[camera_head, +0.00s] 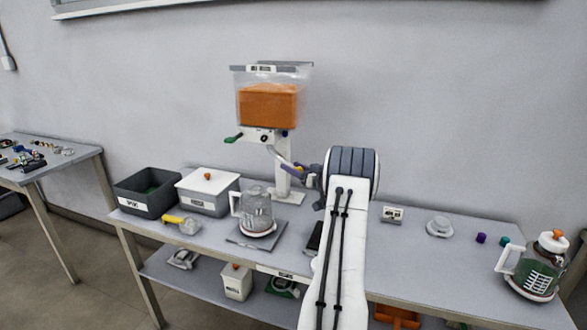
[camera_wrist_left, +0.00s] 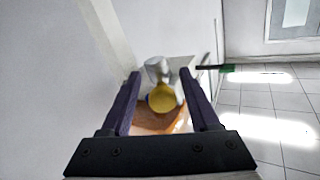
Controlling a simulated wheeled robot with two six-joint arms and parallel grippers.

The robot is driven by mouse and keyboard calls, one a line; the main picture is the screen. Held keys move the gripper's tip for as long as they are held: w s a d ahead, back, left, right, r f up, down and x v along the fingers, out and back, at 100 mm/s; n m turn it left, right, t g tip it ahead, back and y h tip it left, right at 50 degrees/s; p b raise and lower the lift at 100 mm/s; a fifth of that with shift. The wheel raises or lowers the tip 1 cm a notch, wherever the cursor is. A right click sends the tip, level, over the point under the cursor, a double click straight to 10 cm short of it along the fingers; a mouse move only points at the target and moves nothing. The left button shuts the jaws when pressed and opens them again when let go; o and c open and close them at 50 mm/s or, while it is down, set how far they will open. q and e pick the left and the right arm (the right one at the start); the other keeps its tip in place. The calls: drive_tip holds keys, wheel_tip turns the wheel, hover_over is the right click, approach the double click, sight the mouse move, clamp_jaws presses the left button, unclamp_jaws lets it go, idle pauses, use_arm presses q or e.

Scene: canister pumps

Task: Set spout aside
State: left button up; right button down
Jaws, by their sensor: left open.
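The spout (camera_head: 274,152) is a grey tube on the white stand under the orange-filled hopper (camera_head: 268,103). In the left wrist view the spout (camera_wrist_left: 156,67) shows with a round yellow end (camera_wrist_left: 162,97). My left gripper (camera_head: 297,171) is at the spout's end in the head view. In the left wrist view its dark purple fingers (camera_wrist_left: 161,88) are open, one on each side of the yellow end, with gaps between. Whether the fingertips touch the spout cannot be told. My right gripper is in neither view.
A green-handled lever (camera_head: 234,138) sticks out left of the stand. A glass jug (camera_head: 257,208) stands below on a dark mat. A grey bin (camera_head: 147,193), a white-lidded box (camera_head: 207,190) and a yellow-handled tool (camera_head: 182,223) are to the left.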

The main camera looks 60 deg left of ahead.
use_arm(q)
drive_tip(key=b+v, duration=0.1)
drive_tip(key=v, duration=0.9)
drive_tip(key=shift+d+r, duration=0.1)
